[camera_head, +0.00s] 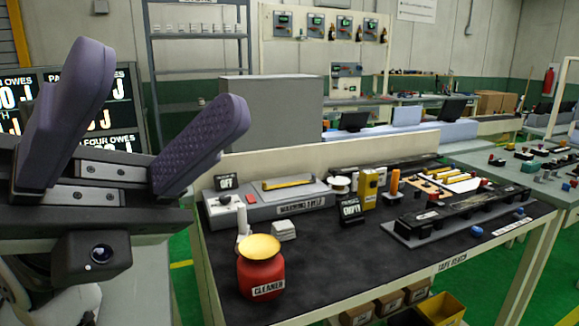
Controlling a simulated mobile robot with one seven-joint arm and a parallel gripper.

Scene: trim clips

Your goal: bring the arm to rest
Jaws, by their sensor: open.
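My gripper (160,125) fills the left side of the head view, close to the camera. Its two purple padded fingers are spread wide apart with nothing between them. The gripper is raised to the left of the tape bench (340,280) and is not seen touching anything. A small camera sits on the gripper's body below the fingers. Most of the arm behind the gripper is hidden or out of the picture.
On the bench stand a red cleaner pot (261,278), a grey warming shelf (275,206), a yellow box (370,188) and a long black rack (460,215). A display board (110,108) stands behind my gripper. Green floor (185,285) shows left of the bench.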

